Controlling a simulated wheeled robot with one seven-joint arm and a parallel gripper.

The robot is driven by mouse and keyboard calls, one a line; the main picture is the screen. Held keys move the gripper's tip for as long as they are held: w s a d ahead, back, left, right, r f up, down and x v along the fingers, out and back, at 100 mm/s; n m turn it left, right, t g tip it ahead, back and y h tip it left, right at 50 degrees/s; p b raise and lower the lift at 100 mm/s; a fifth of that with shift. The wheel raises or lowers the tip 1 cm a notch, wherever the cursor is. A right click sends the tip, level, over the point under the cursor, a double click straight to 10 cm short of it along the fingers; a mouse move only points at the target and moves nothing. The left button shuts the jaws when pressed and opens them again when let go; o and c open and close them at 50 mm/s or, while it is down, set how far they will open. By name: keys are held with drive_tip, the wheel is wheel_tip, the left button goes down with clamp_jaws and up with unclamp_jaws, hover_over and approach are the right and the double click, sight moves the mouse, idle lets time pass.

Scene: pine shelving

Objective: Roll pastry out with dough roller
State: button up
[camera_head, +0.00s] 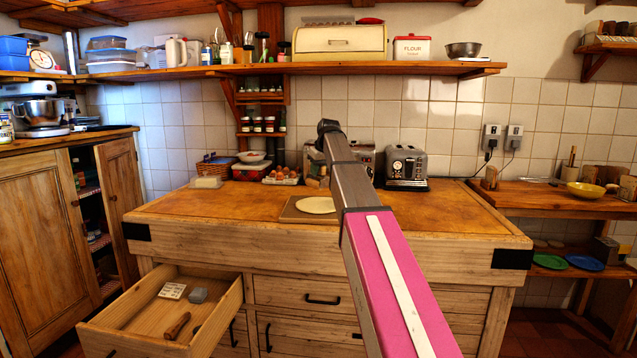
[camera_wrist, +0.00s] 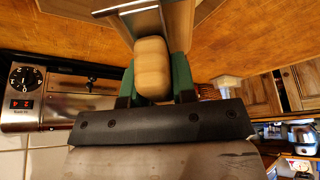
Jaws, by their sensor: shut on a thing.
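The pastry (camera_head: 315,205) is a pale, flat round on a brown board (camera_head: 291,213) at the front middle of the wooden worktop. In the wrist view, my gripper (camera_wrist: 153,84) has its green-padded fingers shut on the light wooden handle of the dough roller (camera_wrist: 153,62). A metal bracket and pale wood show beyond the handle at the top edge. In the head view my arm reaches over the worktop, and I cannot make out the gripper there. Whether the roller touches the pastry cannot be told.
A toaster (camera_head: 406,165) and an egg tray (camera_head: 282,177) stand at the worktop's back. An open drawer (camera_head: 150,305) juts out at the front left, with small items inside. A shelf (camera_head: 270,69) runs above. The worktop's left and right parts are mostly clear.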

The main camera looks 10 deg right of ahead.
sight(315, 181)
drive_tip(key=shift+f, duration=0.1)
drive_tip(key=shift+s+a+f, duration=0.1)
drive_tip(key=shift+a+f, duration=0.1)
drive_tip(key=shift+f, duration=0.55)
drive_tip(key=shift+s+a+f, duration=0.15)
drive_tip(key=shift+a+f, duration=0.05)
drive_tip(key=shift+f, duration=0.55)
drive_tip(key=shift+s+a+f, duration=0.1)
drive_tip(key=shift+a+f, duration=0.1)
drive_tip(key=shift+f, duration=0.55)
drive_tip(key=shift+a+f, duration=0.2)
drive_tip(key=shift+f, duration=0.55)
